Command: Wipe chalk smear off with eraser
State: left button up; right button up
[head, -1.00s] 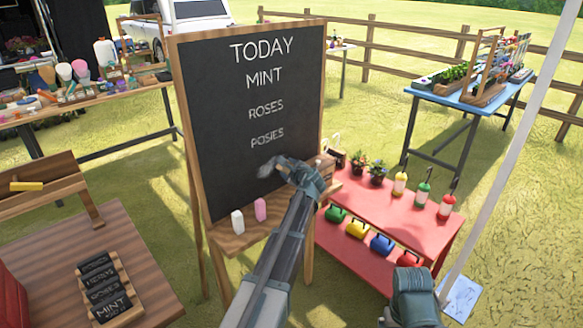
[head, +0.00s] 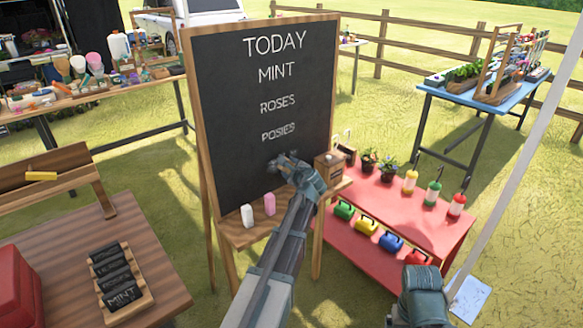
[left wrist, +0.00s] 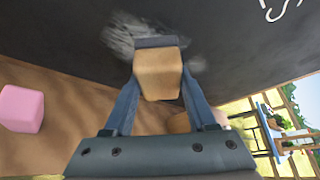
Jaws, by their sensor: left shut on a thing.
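The chalkboard (head: 225,130) stands upright with TODAY, MINT, ROSES and POSIES in white. A pale chalk smear (left wrist: 122,38) lies on its dark surface below POSIES; in the head view my gripper largely covers it. My left gripper (head: 284,163) is at the board's lower part. In the left wrist view my left gripper (left wrist: 158,85) is shut on the eraser (left wrist: 159,72), a tan block with a dark grey pad. The pad is at the smear and seems to touch the board. My right gripper (head: 420,285) is low at the right, its fingers hidden.
A white block (head: 247,215) and a pink block (head: 269,204) stand on the board's wooden ledge (head: 240,235). A small wooden box (head: 328,165) is at its right end. A red table (head: 420,215) with pots, bottles and coloured cans stands to the right.

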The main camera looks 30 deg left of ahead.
aim_at(283, 169)
pick_arm(q)
jog(key=shift+s+a, duration=0.3)
jog(key=shift+s, duration=0.45)
jog(key=shift+s+a, duration=0.25)
jog(key=shift+s, duration=0.45)
jog(key=shift+s+a, duration=0.4)
jog(key=shift+s, duration=0.4)
jog(key=shift+s+a, duration=0.4)
jog(key=shift+s, duration=0.4)
jog(key=shift+r+p, duration=0.4)
jog(key=shift+w+d, duration=0.45)
jog(key=shift+w, duration=0.4)
jog(key=shift+w+d, duration=0.4)
jog(key=shift+w, duration=0.4)
jog(key=shift+w, duration=0.1)
jog(key=shift+w+d, duration=0.3)
jog(key=shift+w, duration=0.55)
jog(key=shift+w+d, duration=0.25)
jog(key=shift+w, duration=0.55)
jog(key=shift+w, duration=0.1)
jog(key=shift+w+d, duration=0.4)
jog(key=shift+w, duration=0.35)
jog(key=shift+w+d, duration=0.35)
jog(key=shift+w, duration=0.35)
